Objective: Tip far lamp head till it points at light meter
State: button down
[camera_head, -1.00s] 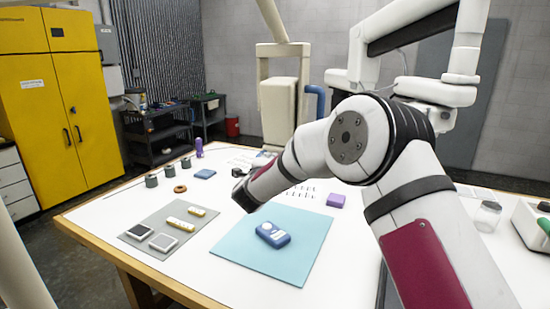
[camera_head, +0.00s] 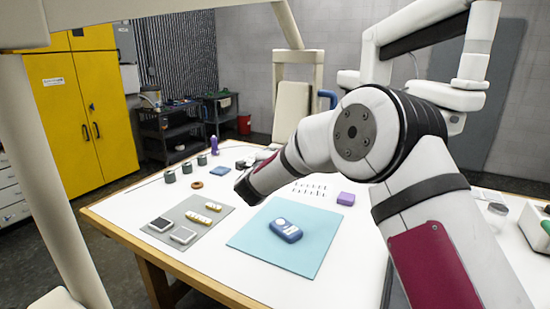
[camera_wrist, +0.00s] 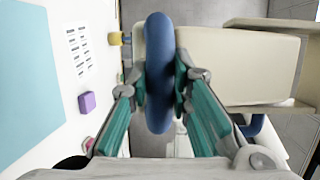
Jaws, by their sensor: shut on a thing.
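The far lamp's cream, box-like head (camera_head: 292,108) hangs in a cream frame beyond the table's far edge, with a blue handle (camera_head: 328,97) on its right side. In the wrist view, my gripper (camera_wrist: 163,88) is shut on this blue handle (camera_wrist: 160,35), with one teal finger pad on each side. The cream head (camera_wrist: 235,65) extends to the right of it there. The lamp's front face is not clearly seen. The light meter (camera_head: 286,230), a blue unit with a round white sensor, lies on a light-blue mat (camera_head: 310,255). My gripper is not made out in the head view.
A grey mat (camera_head: 160,243) holds several small devices. A purple block (camera_head: 346,199), several grey cylinders and a brown ring (camera_head: 197,185) stand on the white table. A cream post (camera_head: 50,180) rises at the left. My arm crosses the right side.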

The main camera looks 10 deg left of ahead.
jog(key=shift+r, duration=0.35)
jog(key=c, duration=1.4)
grip_release()
jog(key=shift+d, duration=0.1)
jog(key=shift+c, duration=0.2)
jog(key=shift+f, duration=0.1)
jog(key=s+a, duration=0.1)
jog(key=s, duration=1.1)
jog(key=shift+r, duration=0.45)
jog(key=shift+w+a, duration=0.1)
